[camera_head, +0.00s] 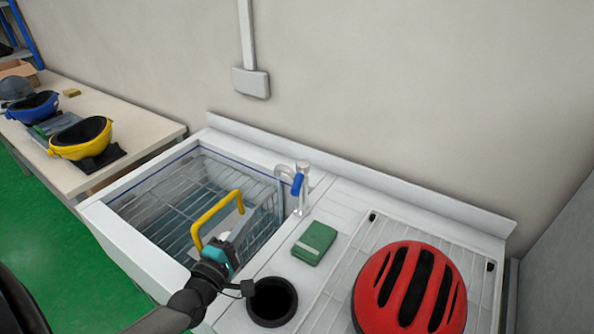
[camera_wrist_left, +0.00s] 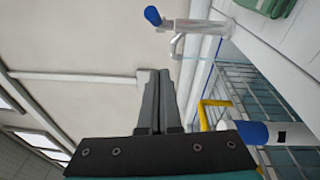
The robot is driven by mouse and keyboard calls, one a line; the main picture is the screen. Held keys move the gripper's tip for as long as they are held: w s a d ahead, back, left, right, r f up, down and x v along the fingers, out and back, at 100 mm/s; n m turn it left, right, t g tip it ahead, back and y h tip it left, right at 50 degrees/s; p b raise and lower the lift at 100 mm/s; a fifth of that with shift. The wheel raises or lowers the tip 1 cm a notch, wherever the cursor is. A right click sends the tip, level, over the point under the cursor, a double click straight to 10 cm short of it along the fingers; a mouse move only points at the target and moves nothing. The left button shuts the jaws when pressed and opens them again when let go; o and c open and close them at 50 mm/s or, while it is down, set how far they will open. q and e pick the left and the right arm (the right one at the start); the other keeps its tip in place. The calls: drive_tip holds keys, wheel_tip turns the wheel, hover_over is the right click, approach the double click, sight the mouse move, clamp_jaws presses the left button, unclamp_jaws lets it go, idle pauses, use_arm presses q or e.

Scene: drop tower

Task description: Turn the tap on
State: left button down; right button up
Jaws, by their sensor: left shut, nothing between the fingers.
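The tap (camera_head: 304,172) stands at the back right corner of the sink (camera_head: 140,245), with a blue lever (camera_head: 297,184) on it. In the left wrist view the tap (camera_wrist_left: 200,27) lies at the top, its blue lever (camera_wrist_left: 153,16) pointing left. My left gripper (camera_head: 230,239) is over the front right part of the sink, apart from the tap and to its lower left. Its fingers (camera_wrist_left: 157,78) are shut together with nothing between them. My right gripper is not in view.
A yellow handle (camera_head: 205,214) rises from the sink beside my left gripper. A green sponge (camera_head: 314,243), a black round cup or hole (camera_head: 272,301) and a red helmet (camera_head: 374,284) are on the worktop to the right. A blue-and-white object (camera_wrist_left: 268,133) shows near my left fingers.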

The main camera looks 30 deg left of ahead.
sight(299, 178)
use_arm(q)
drive_tip(key=w+d+r+p, duration=0.1)
drive_tip(key=w+d, duration=0.1)
drive_tip(key=w, duration=0.8)
drive_tip(key=shift+w+d+r+n, duration=0.15)
drive_tip(key=shift+w+d+n, duration=0.2)
drive_tip(key=shift+w+n, duration=0.05)
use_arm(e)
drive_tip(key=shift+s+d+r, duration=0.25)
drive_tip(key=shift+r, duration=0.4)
